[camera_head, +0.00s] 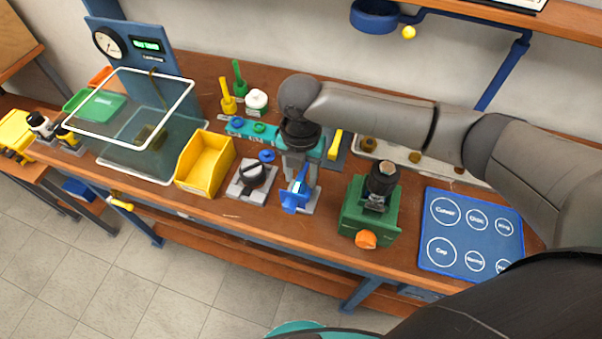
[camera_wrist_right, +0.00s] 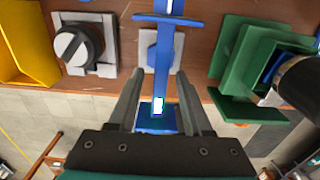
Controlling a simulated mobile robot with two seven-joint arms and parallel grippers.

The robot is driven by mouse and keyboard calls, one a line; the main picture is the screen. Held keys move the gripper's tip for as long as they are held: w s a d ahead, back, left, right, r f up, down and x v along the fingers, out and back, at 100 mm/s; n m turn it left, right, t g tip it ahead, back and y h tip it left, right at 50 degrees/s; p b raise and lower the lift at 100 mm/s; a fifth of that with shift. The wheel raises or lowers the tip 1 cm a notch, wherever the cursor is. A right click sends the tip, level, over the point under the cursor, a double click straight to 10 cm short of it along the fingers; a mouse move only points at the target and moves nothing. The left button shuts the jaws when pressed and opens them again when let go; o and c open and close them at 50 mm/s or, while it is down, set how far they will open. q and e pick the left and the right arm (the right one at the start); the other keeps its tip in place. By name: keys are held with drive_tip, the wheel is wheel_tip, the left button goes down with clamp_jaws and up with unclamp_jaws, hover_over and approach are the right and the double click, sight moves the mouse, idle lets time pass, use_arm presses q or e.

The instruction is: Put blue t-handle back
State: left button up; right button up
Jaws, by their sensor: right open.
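A blue T-shaped tool (camera_head: 294,197), the only blue thing I see with a T shape, is at a small grey stand near the bench's front edge. In the right wrist view the blue tool (camera_wrist_right: 165,62) shows a crossbar at the top, a long straight shaft and a wider end with a small white patch. My right gripper (camera_head: 299,168) is open above the tool. In the wrist view the fingers of the right gripper (camera_wrist_right: 160,106) lie on either side of the shaft's lower end; I cannot tell whether they touch it. My left gripper is not in view.
A yellow bin (camera_head: 205,163) and a grey block with a black knob (camera_head: 252,178) stand left of the tool. A green fixture (camera_head: 370,208) stands right, beside a blue labelled mat (camera_head: 470,232). Yellow (camera_head: 228,100) and green (camera_head: 239,78) handles stand behind.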

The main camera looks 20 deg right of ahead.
sight(301, 175)
wheel_tip(301, 175, up, 13)
drive_tip(key=p, duration=0.1)
drive_tip(key=shift+f, duration=0.1)
idle(0.4)
